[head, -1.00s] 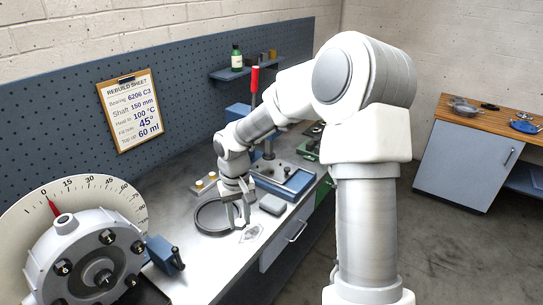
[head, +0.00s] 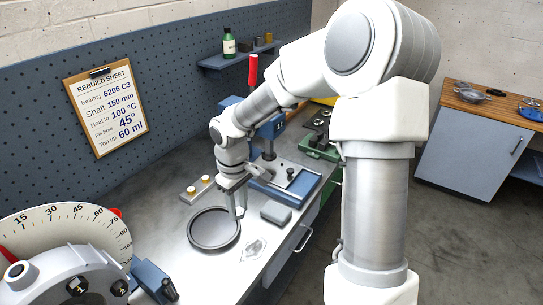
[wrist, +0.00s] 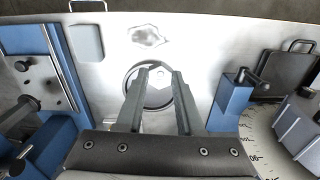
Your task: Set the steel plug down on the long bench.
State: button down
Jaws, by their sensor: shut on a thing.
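My gripper (head: 239,212) points down over the long bench (head: 165,205), at the right edge of a round dark-rimmed dish (head: 212,231). In the wrist view, the two fingers of my gripper (wrist: 160,80) stand a small gap apart, in front of the dish (wrist: 131,72). They are shut on the steel plug, which is small and hard to tell from the bright metal behind it. I cannot tell how high the fingertips are above the bench.
A grey block (head: 276,212) and a clear flat patch (head: 254,249) lie right of the dish. A blue-edged tray (head: 290,182) and a small block with brass knobs (head: 197,189) stand behind. The dial housing (head: 60,278) fills the front left. Bare bench lies left of the dish.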

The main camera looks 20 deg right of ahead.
jog(key=s+f+n+b, duration=0.35)
jog(key=s+n, duration=0.35)
jog(key=n, duration=0.5)
jog(key=s+f+n+b, duration=0.2)
jog(key=s+f+n, duration=0.2)
jog(key=s+n, duration=0.5)
jog(key=n+b, duration=0.2)
jog(key=b, duration=0.7)
send_over(218, 291)
notch_tip(218, 291, down, 7)
jog(key=shift+r, duration=0.15)
jog(key=shift+f+b, duration=0.95)
jog(key=shift+f, duration=0.9)
jog(key=shift+f, duration=0.45)
jog(key=c, duration=0.5)
grip_release()
jog(key=shift+c, duration=0.2)
jog(key=shift+r, duration=0.1)
